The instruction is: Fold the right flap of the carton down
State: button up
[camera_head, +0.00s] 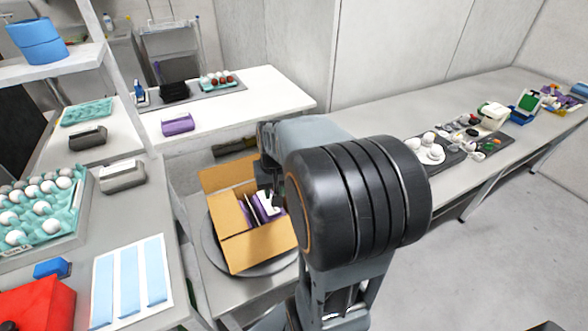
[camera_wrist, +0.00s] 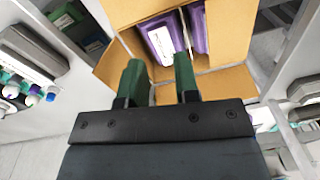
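The open cardboard carton (camera_head: 262,247) stands on a round grey turntable (camera_head: 211,262). Its back and left flaps stand out from the opening, and its front panel faces the camera. My arm covers its right side in the head view, so I cannot tell the right flap's full shape there. Purple packs (camera_wrist: 164,38) with a white label sit inside it. In the wrist view, cardboard flaps (camera_wrist: 228,30) spread around the opening. My gripper (camera_wrist: 160,60) has its two green fingers apart with nothing between them. It points at the carton's opening; contact cannot be told.
A left table holds an egg tray (camera_head: 75,220), a red box (camera_head: 40,305) and a sheet with blue strips (camera_head: 131,283). A back table (camera_head: 270,95) carries a purple carton (camera_head: 178,124). A right counter (camera_head: 385,125) holds many small items. Floor at right is clear.

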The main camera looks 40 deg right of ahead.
jog(key=w+d+r+n+y+p, duration=0.15)
jog(key=w+d, duration=0.25)
jog(key=d, duration=0.6)
jog(key=w+d+r+y, duration=0.15)
jog(key=w+d, duration=0.25)
jog(key=d, duration=0.6)
jog(key=shift+n+y, duration=0.25)
jog(key=shift+y, duration=0.15)
jog(key=p+x, duration=0.2)
jog(key=x, duration=1.2)
jog(key=shift+w+a, duration=0.15)
jog(key=shift+a, duration=0.05)
jog(key=shift+c, duration=0.3)
grip_shut()
